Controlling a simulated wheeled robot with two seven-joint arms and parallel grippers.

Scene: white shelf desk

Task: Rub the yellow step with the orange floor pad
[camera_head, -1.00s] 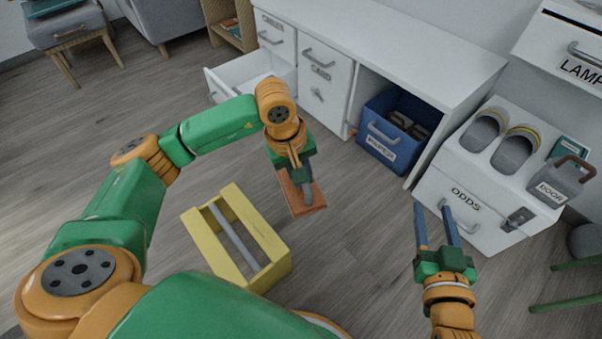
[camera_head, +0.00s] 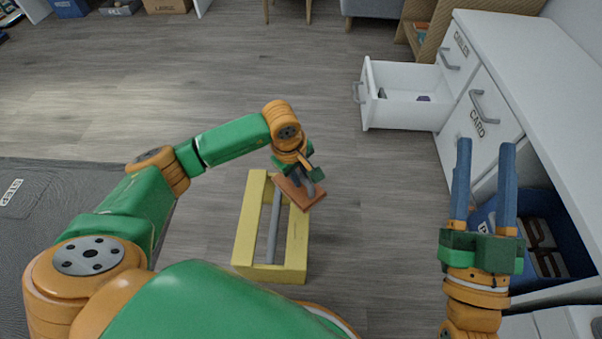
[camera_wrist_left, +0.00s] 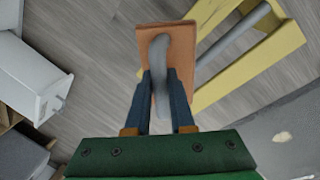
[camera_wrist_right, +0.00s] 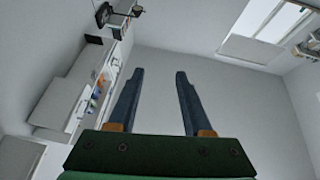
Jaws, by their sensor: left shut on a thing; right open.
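The yellow step (camera_head: 249,225) stands on the wood floor in front of me, with a grey bar along its open middle. It also shows at the upper right of the left wrist view (camera_wrist_left: 285,42). My left gripper (camera_head: 309,184) is shut on the grey handle of the orange floor pad (camera_head: 291,194). The pad is at the step's far right corner and overlaps it in the head view; I cannot tell if they touch. The left wrist view shows the pad (camera_wrist_left: 145,45) beyond the fingertips. My right gripper (camera_head: 488,150) is open and empty, at the right.
A white desk (camera_head: 520,75) runs along the right, with an open drawer (camera_head: 405,110) sticking out over the floor. A blue bin (camera_head: 563,215) sits in the desk's opening behind my right gripper. A dark grey mat (camera_head: 60,240) lies at the left. The floor beyond the step is clear.

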